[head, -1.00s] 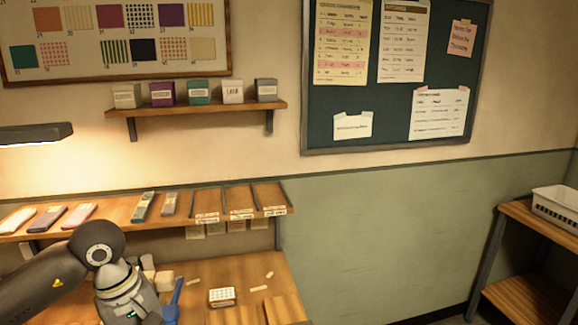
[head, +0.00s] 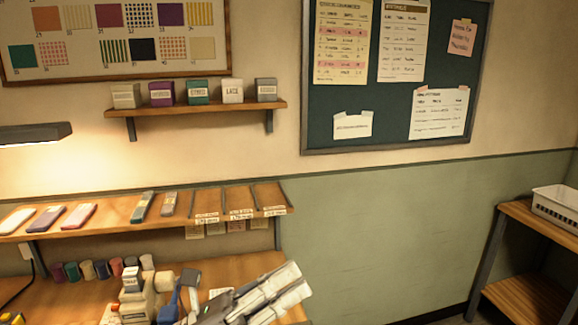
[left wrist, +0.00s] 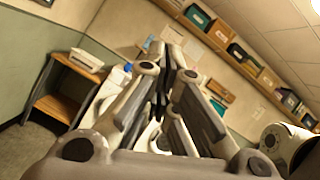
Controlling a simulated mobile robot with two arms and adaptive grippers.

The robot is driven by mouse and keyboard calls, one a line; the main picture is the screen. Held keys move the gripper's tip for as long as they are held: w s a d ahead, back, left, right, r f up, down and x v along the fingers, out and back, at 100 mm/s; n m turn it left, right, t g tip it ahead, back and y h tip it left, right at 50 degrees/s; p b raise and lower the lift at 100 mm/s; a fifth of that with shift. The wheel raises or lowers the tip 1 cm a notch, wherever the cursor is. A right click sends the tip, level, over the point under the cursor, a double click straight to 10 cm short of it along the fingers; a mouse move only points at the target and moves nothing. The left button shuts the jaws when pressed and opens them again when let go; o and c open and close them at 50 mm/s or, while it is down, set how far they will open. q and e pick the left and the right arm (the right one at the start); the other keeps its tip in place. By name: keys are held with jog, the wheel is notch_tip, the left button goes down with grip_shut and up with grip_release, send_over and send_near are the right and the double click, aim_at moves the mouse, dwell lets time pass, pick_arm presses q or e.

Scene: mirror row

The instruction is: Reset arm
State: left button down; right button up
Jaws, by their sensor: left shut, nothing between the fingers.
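My left gripper (head: 292,282) shows at the bottom centre of the head view, in front of the wooden workbench (head: 212,266). Its pale grey fingers point to the right and slightly up. In the left wrist view the fingers of this gripper (left wrist: 168,66) come together at their tips, with nothing held between them. The gripper hides part of the bench top and most of the small white item there. My right gripper is not in view.
A wooden shelf (head: 110,217) with flat wrapped pieces runs above the bench. A white basket (head: 556,205) sits on a rack at far right. The floor between appears clear.

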pick_arm(q)
jog(key=w+a+f+n+t+y, duration=0.35)
jog(key=a+n+t+y, duration=0.3)
jog(key=n, duration=0.55)
jog(key=w+a+f+n+t+y, duration=0.2)
jog(key=w+a+n+t+y, duration=0.3)
jog(key=n+y, duration=0.5)
jog(key=s+a+f+n+g+y, duration=0.3)
jog(key=a+f+n, duration=0.1)
jog(key=f+n, duration=0.4)
jog(key=s+a+f+n+g+y, duration=0.2)
jog(key=s+a+f+n+g, duration=0.3)
jog(key=f, duration=0.6)
jog(key=s+f+n+g, duration=0.8)
jog(key=s+f, duration=0.6)
jog(key=s, duration=0.4)
notch_tip(320, 180, down, 27)
jog(key=s+g, duration=0.1)
jog(key=s, duration=0.1)
jog(key=s+a+f+g, duration=0.1)
jog(key=s+a+f, duration=0.1)
jog(key=s+f, duration=1.3)
jog(key=shift+s+a+m, duration=0.3)
jog(key=shift+s+a, duration=0.05)
jog(key=shift+s, duration=0.15)
